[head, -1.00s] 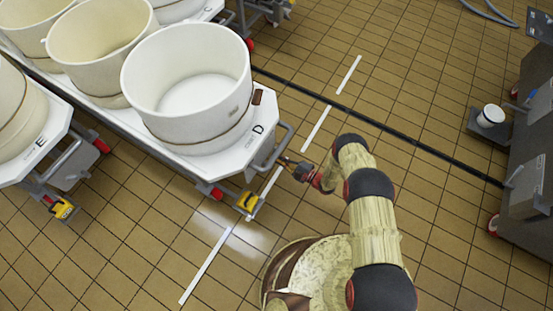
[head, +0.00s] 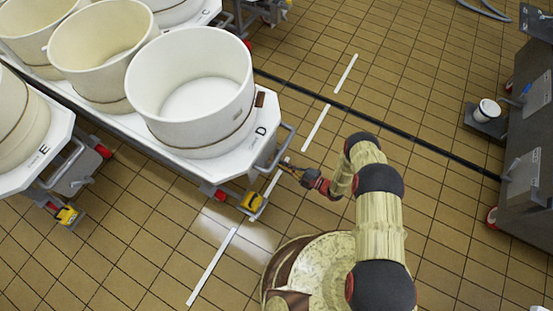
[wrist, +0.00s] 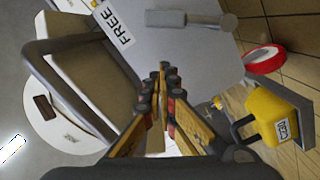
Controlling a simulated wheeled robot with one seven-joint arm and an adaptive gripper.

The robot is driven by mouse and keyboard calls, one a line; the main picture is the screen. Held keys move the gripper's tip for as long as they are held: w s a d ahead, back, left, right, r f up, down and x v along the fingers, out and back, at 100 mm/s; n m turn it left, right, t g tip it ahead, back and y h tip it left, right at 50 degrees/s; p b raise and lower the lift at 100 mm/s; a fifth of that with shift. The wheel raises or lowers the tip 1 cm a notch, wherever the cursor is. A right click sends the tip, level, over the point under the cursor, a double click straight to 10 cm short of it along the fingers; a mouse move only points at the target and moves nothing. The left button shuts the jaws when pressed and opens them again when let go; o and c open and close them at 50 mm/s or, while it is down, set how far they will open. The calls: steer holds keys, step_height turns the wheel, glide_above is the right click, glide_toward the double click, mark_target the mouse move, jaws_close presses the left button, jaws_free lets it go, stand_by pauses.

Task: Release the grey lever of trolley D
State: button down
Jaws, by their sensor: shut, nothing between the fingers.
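Trolley D (head: 180,160) is a white-topped trolley with its letter at the corner nearest my arm. Its grey lever (wrist: 180,18) shows at the top of the wrist view, with a round hub at its right end. Its left end points toward a white label reading FREE (wrist: 113,25). My gripper (wrist: 163,70) is shut and empty, below the lever in that view and apart from it. In the head view my gripper (head: 284,164) is by the trolley's end, beside the handle bar. The lever cannot be made out in the head view.
The trolley's grey handle bar (wrist: 80,82) is close at the gripper's left. Trolley E (head: 40,165) stands at the left. Tiled floor (head: 400,80) is open beyond my arm.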

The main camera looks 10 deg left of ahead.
steer(key=p+v, duration=0.1)
steer(key=v, duration=0.6)
steer(key=shift+d, duration=0.1)
stand_by(0.5)
